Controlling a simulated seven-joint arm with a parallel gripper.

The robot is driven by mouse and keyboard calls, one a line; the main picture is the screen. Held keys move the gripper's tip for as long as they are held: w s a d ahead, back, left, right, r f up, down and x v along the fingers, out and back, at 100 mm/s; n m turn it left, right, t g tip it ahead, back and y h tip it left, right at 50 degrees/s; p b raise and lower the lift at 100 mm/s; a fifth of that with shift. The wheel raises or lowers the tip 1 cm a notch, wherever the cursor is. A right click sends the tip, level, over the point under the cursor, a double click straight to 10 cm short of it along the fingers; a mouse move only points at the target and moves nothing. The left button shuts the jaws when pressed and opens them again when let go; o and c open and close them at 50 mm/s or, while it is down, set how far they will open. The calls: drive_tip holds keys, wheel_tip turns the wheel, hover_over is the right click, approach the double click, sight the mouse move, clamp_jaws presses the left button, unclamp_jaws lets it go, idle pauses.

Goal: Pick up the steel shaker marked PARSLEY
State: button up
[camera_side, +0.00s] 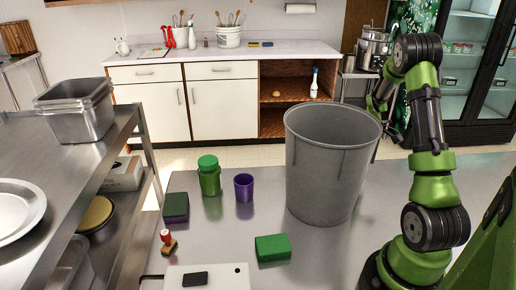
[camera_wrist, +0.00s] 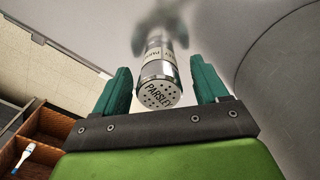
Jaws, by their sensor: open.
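The steel shaker (camera_wrist: 157,82) shows in the wrist view with its perforated cap toward the camera. PARSLEY is printed on the cap, and a label band is on its side. My gripper (camera_wrist: 158,68) is open, with one green finger on each side of the shaker in the picture. Small gaps show between the fingers and the shaker, and I see no contact. In the side view I cannot see the shaker or my fingers; the large grey bin stands in front of where my arm reaches down.
The grey bin (camera_side: 325,165) stands close by, and its wall (camera_wrist: 290,75) fills the wrist view's right side. On the steel table (camera_side: 335,250) are a green jar (camera_side: 209,177), a purple cup (camera_side: 244,187), a green block (camera_side: 272,248), a dark sponge (camera_side: 176,207) and a red-handled stamp (camera_side: 168,242).

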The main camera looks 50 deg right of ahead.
wheel_tip(320, 180, down, 2)
drive_tip(key=shift+f, duration=0.1)
drive_tip(key=c, duration=1.2)
drive_tip(key=shift+r, duration=0.2)
